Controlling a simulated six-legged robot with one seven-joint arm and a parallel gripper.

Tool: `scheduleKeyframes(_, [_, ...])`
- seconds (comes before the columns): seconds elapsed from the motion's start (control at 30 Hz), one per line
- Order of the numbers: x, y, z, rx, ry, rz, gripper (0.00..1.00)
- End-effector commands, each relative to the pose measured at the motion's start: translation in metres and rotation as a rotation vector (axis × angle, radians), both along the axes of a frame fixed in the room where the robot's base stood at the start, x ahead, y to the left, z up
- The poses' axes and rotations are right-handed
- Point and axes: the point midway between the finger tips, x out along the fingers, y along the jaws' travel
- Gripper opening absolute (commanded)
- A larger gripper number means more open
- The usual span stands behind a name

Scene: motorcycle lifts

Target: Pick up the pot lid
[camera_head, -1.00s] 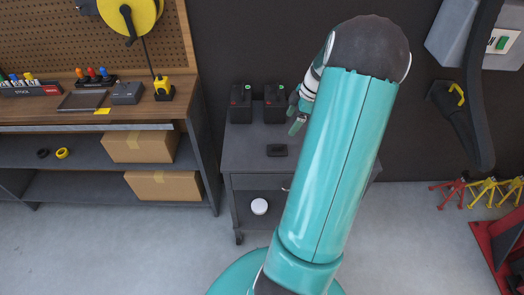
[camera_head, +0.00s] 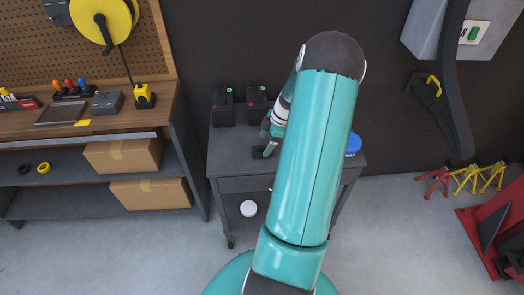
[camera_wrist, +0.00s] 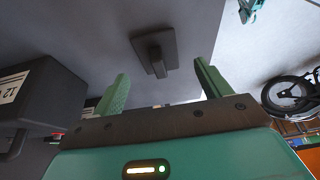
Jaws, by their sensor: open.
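The pot lid appears to be a dark, square, flat piece with a raised block grip (camera_wrist: 152,55). It lies on the grey cart top (camera_head: 228,160). In the head view the lid (camera_head: 258,153) is a small dark shape, partly hidden by my gripper. My gripper (camera_head: 267,138) is open and empty, above and close to the lid. In the wrist view the lid shows beyond and between the two green fingers of my gripper (camera_wrist: 160,78), apart from them.
Black battery-like boxes (camera_head: 222,107) stand at the back of the cart; one is near at left in the wrist view (camera_wrist: 40,95). A blue round thing (camera_head: 354,144) is at the cart's right, partly behind my arm. A white round thing (camera_head: 248,208) is on the cart's lower shelf.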

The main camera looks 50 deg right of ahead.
Motion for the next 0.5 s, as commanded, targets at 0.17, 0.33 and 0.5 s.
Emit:
scheduleKeyframes(0.17, [0.01, 0.009, -0.026, 0.002, 0.001, 0.003, 0.76])
scheduleKeyframes(0.33, [0.012, 0.01, -0.032, -0.002, 0.0, 0.001, 0.76])
scheduleKeyframes(0.5, [0.012, 0.01, -0.032, -0.001, -0.001, 0.002, 0.67])
